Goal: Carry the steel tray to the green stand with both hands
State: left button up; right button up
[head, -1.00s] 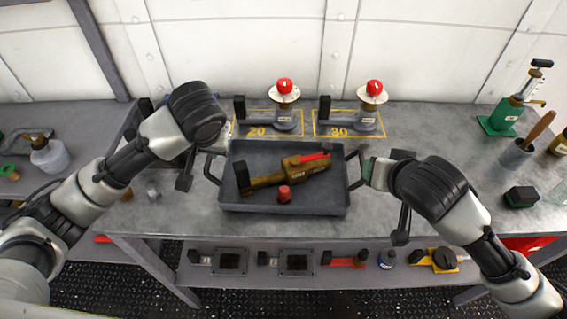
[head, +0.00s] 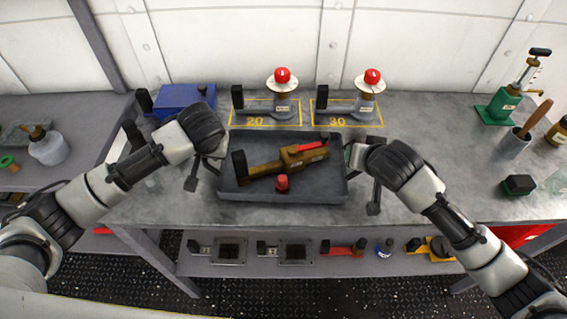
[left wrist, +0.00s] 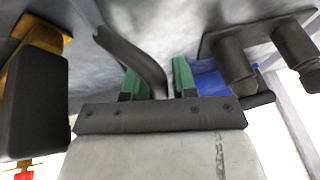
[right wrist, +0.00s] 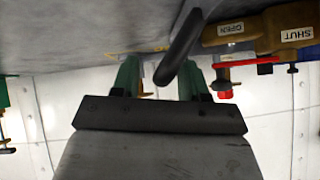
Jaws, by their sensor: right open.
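The grey steel tray (head: 325,189) lies on the workbench in the head view. It holds a brass valve (head: 272,170) with a red lever and a small red-topped piece (head: 282,183). My left gripper (head: 216,157) is at the tray's left handle; in the left wrist view the dark handle bar (left wrist: 132,55) fills the gap between the green fingertips (left wrist: 160,82). My right gripper (head: 352,157) is at the right handle. In the right wrist view that handle (right wrist: 178,50) passes between the spread fingertips (right wrist: 160,80). I cannot make out a green stand.
Two red-topped fittings (head: 282,76) (head: 371,77) stand behind the tray in yellow outlines. A blue box (head: 184,101) is at the back left. A green pump (head: 507,100), a cup (head: 514,143) and a dark block (head: 518,185) are at right. A lower shelf (head: 300,262) holds several parts.

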pick_arm(q)
jog(key=shift+f, duration=0.25)
pick_arm(e)
jog(key=shift+w+f, duration=0.15)
pick_arm(q)
jog(key=shift+c, duration=0.3)
pick_arm(e)
jog(key=shift+c, duration=0.3)
pick_arm(q)
grip_shut()
pick_arm(e)
jog(key=c, duration=0.5)
grip_shut()
pick_arm(q)
jog(key=shift+w+r, duration=0.1)
